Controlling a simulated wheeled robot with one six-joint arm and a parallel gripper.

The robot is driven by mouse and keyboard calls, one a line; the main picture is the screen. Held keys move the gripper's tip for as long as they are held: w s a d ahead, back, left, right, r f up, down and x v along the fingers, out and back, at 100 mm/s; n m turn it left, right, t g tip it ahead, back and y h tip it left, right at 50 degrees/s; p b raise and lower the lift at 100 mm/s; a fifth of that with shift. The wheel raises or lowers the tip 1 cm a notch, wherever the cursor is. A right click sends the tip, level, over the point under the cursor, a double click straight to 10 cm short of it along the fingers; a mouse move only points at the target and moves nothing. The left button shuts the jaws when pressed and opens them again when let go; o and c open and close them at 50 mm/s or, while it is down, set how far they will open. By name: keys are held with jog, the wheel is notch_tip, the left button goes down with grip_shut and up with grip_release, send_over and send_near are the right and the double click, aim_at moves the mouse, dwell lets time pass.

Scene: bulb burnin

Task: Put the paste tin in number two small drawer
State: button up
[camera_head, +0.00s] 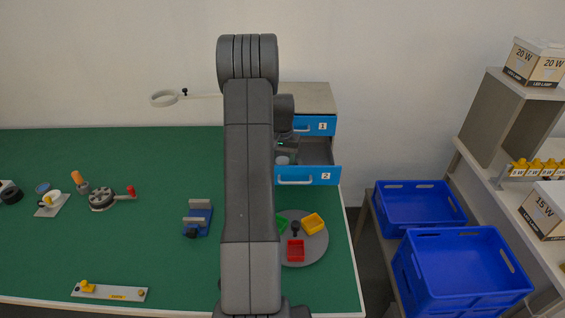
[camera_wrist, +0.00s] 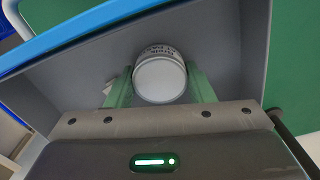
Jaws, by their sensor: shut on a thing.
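The paste tin (camera_wrist: 160,78) is a small round tin with a pale lid and dark print on its side. My gripper (camera_wrist: 158,88) is shut on it, with a green finger on each side. In the wrist view the tin is inside or just above the open drawer; whether it touches the floor is unclear. The number two small drawer (camera_head: 308,176) has a blue front marked 2 and is pulled open. Its grey interior (camera_wrist: 225,40) fills much of the wrist view. In the head view my arm partly hides the gripper and the tin (camera_head: 282,160).
Drawer one (camera_head: 314,125), above drawer two, is shut. A grey round tray (camera_head: 318,250) with small coloured bins is in front. A blue vise-like fixture (camera_head: 198,218) stands left of my arm. Blue crates (camera_head: 420,200) stand right of the green table (camera_head: 150,250).

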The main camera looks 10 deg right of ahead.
aim_at(282, 160)
jog(key=shift+f, duration=0.25)
jog(key=o, duration=1.1)
jog(key=shift+r, duration=0.1)
notch_tip(282, 160, up, 12)
jog(key=p, duration=0.4)
jog(key=shift+r+p, duration=0.15)
jog(key=shift+p, duration=0.25)
